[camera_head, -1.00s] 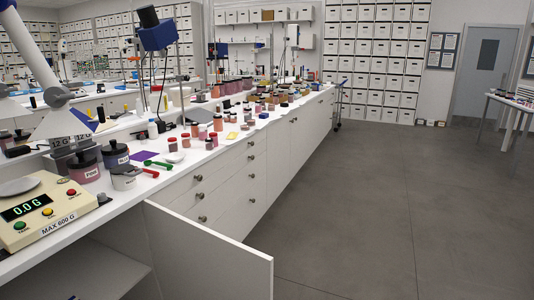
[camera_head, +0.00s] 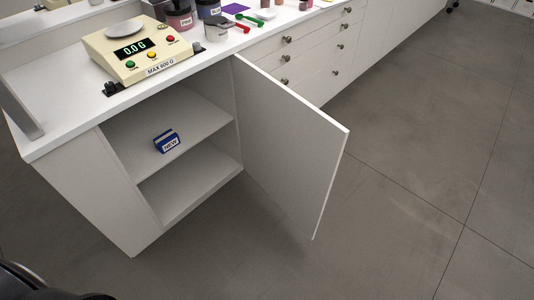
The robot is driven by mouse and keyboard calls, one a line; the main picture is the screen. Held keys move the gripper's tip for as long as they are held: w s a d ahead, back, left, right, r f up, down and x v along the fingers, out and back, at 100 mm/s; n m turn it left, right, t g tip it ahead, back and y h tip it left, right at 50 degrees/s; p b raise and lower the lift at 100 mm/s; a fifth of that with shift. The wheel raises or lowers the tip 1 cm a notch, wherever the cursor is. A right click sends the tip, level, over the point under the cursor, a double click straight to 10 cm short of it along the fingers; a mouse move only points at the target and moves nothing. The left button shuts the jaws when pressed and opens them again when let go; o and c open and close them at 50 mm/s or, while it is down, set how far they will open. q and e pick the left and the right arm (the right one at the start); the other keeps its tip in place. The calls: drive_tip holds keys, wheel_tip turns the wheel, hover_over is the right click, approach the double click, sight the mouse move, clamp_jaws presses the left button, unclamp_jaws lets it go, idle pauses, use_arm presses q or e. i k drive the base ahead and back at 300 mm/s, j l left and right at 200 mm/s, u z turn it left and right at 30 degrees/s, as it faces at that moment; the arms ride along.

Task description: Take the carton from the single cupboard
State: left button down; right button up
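The single cupboard (camera_head: 117,160) stands at the left of the head view under the worktop, and its white door (camera_head: 290,145) is swung wide open to the right. A small blue carton (camera_head: 166,141) with a white label lies on the middle shelf (camera_head: 205,125), towards its left front. The carton looks slightly turned, with its label facing me. The lower compartment (camera_head: 190,190) looks empty. Neither of my grippers shows in the head view. A dark rounded part, cut off at the bottom left corner, shows no fingers.
A cream scale (camera_head: 137,48) reading 0.0 G sits on the worktop (camera_head: 60,105) above the cupboard. Jars, a white cup (camera_head: 217,28) and red and green scoops stand beyond it. Closed drawers (camera_head: 318,60) run right of the door. The grey floor in front is clear.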

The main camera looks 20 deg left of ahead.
sight(166, 141)
drive_tip(key=i+l+u, duration=0.1)
drive_tip(key=u, duration=0.35)
drive_tip(key=i+l+u, duration=0.15)
drive_tip(key=u, duration=0.3)
drive_tip(key=l+u, duration=0.25)
drive_tip(key=u, duration=0.25)
drive_tip(key=i+l+u, duration=0.1)
drive_tip(key=l+u, duration=0.15)
drive_tip(key=u, duration=0.2)
drive_tip(key=l+u, duration=0.15)
drive_tip(key=l, duration=0.45)
drive_tip(key=l+u, duration=0.15)
drive_tip(key=l, duration=0.4)
drive_tip(key=k+l+u, duration=0.1)
drive_tip(key=l, duration=0.5)
drive_tip(key=l+u, duration=0.15)
drive_tip(key=l, duration=0.45)
drive_tip(key=k+l+u, duration=0.15)
drive_tip(key=l, duration=0.6)
drive_tip(key=k+l, duration=0.15)
drive_tip(key=l, duration=0.1)
